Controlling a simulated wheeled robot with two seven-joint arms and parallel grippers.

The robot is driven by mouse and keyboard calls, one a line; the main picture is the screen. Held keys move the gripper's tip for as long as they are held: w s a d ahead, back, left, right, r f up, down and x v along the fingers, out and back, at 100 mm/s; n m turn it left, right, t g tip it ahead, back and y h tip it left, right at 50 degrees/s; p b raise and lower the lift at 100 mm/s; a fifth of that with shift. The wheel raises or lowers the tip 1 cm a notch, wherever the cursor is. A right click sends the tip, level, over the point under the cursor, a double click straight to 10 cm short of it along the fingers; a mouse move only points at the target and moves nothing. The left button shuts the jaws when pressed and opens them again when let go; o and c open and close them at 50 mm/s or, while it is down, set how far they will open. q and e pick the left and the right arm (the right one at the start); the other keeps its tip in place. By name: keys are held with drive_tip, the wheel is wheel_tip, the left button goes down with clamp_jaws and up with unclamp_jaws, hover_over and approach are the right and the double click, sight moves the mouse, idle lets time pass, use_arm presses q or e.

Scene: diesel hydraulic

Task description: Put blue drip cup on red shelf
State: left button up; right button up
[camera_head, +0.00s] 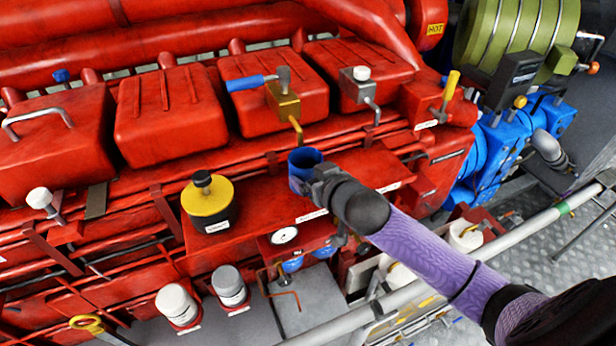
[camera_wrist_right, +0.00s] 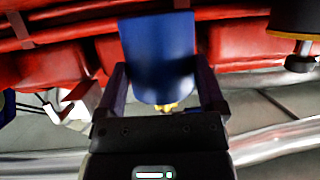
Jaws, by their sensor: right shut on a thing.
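The blue drip cup (camera_head: 304,164) is held by my right gripper (camera_head: 318,182), in front of the engine's red covers and over the back part of the red shelf (camera_head: 262,212). In the right wrist view the cup (camera_wrist_right: 158,50) sits between both fingers of the gripper (camera_wrist_right: 163,88), which are shut on its sides. The cup's open rim faces up in the head view. I cannot tell whether its base touches the shelf or hangs above it. My left gripper is not in view.
A yellow-topped black cap (camera_head: 208,203) stands at the shelf's left part. A brass valve with a blue handle (camera_head: 283,100) and a bent spout stands just behind the cup. A pressure gauge (camera_head: 284,235) is below the shelf. A grey rail (camera_head: 420,285) crosses in front.

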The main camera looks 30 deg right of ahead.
drive_tip(key=shift+w+f, duration=0.15)
drive_tip(key=shift+w, duration=0.95)
wheel_tip(320, 180, down, 3)
drive_tip(key=shift+w+f, duration=0.1)
drive_tip(key=shift+f, duration=0.05)
drive_tip(key=o, duration=1)
drive_tip(key=shift+c, duration=0.2)
drive_tip(key=p+v, duration=0.1)
drive_tip(key=v, duration=1.1)
drive_tip(key=shift+a, duration=0.15)
